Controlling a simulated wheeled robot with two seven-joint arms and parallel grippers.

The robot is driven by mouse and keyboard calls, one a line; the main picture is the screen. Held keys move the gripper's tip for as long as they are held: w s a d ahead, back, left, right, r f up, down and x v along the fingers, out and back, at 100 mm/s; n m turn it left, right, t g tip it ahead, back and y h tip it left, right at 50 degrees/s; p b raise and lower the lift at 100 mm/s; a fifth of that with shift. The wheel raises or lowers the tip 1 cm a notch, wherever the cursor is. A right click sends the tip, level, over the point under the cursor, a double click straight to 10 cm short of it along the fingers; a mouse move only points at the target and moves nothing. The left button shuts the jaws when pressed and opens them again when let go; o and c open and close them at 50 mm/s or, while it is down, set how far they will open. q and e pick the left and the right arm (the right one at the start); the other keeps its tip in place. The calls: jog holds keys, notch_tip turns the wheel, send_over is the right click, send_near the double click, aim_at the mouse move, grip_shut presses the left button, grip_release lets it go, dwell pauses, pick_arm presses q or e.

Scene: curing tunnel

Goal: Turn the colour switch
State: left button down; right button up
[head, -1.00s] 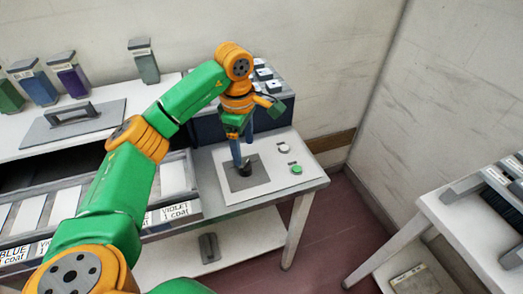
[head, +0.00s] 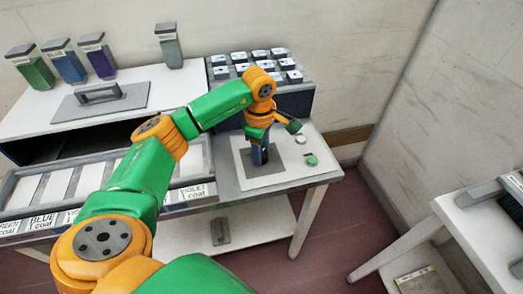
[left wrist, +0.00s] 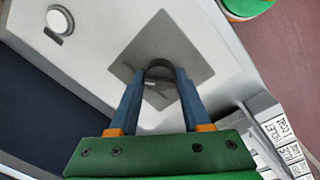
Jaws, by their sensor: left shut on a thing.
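The colour switch is a dark round knob on a grey square plate (head: 245,177), set in the white top of the side table. In the head view my left gripper (head: 261,160) points down at the plate and its blue fingers hide most of the knob. In the left wrist view the knob (left wrist: 159,72) sits between the two fingertips of my left gripper (left wrist: 160,80), which is shut on it. The grey plate (left wrist: 196,62) shows around it. My right gripper is not in view.
A white button (head: 300,139) and a green button (head: 311,160) lie right of the plate. A dark blue box (head: 290,105) with several white-topped blocks stands behind. A tray of labelled cards (head: 108,185) lies left. Another table (head: 470,225) stands at the right.

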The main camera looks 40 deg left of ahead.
pick_arm(q)
jog(key=shift+n, duration=0.3)
jog(key=n, duration=0.4)
jog(key=shift+n, duration=2.5)
jog(key=shift+c, duration=1.9)
grip_release()
jog(key=shift+d, duration=0.1)
